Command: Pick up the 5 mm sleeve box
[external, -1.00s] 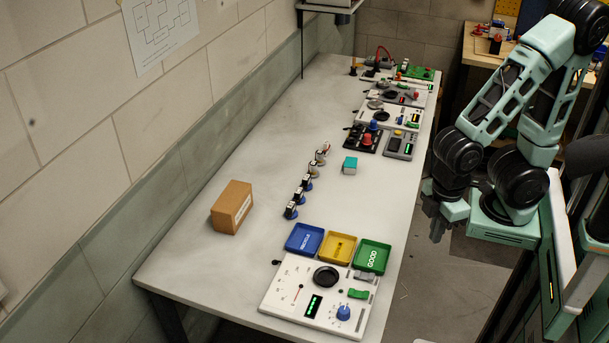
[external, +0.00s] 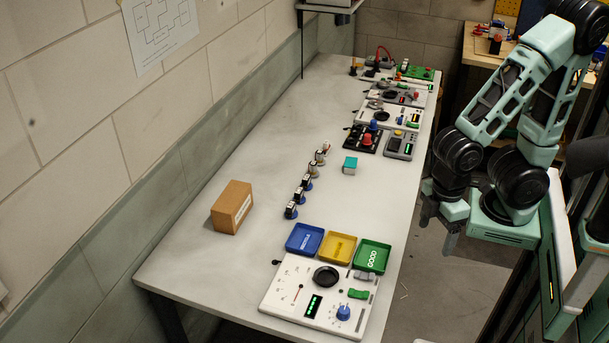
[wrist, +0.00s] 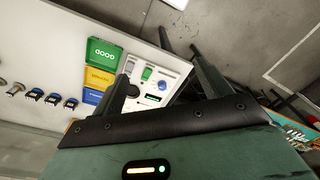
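A brown cardboard box (external: 232,207) stands on the left of the bench, near the wall. Neither box can be made out in the wrist view.
Blue (external: 304,239), yellow (external: 336,247) and green (external: 372,256) trays lie beside a white control panel (external: 275,290) at the front. Several small servos (external: 307,182) stand in a row. More panels (external: 375,118) fill the far right edge.

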